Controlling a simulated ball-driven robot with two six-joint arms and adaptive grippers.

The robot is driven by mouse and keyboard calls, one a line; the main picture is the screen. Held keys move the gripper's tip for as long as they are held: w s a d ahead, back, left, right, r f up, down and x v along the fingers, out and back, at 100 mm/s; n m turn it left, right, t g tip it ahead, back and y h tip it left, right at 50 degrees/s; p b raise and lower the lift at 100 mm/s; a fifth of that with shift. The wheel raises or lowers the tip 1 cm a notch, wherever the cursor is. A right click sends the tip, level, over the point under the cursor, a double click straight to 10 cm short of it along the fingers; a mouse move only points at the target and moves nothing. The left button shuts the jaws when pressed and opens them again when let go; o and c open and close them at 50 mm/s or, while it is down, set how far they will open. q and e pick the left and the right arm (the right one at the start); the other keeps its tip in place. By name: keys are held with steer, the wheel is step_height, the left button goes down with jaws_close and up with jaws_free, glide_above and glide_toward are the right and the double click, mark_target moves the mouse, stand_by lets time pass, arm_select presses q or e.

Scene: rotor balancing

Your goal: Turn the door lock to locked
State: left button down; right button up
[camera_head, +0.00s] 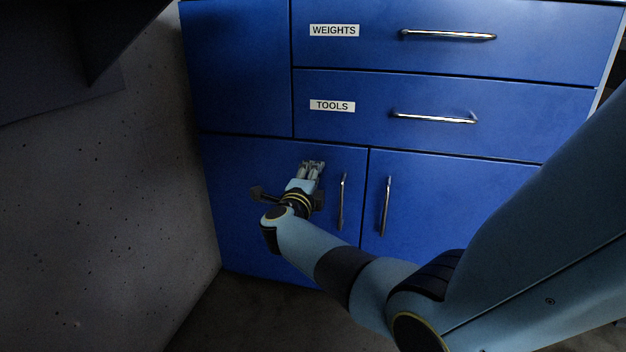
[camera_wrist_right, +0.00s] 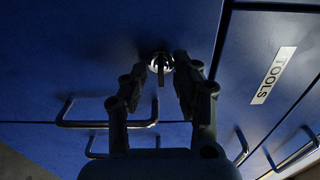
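The door lock (camera_wrist_right: 160,62) shows in the right wrist view as a small round metal piece on the blue cabinet front, with a narrow tab hanging down from it in the picture. My right gripper (camera_wrist_right: 160,74) is open, with one finger on each side of the lock and a gap to the tab. In the head view the same gripper (camera_head: 312,168) is at the upper part of the lower left cabinet door (camera_head: 250,165). It hides the lock there. My left gripper is in neither view.
Vertical handles stand right of the gripper, on the left door (camera_head: 342,202) and right door (camera_head: 386,206). Above are drawers labelled TOOLS (camera_head: 332,105) and WEIGHTS (camera_head: 334,30), with bar handles. A grey wall (camera_head: 100,200) is at the left.

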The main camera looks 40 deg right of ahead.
steer(key=shift+w+d, duration=0.25)
steer(key=shift+d, duration=0.05)
steer(key=shift+c, duration=0.3)
jaws_close()
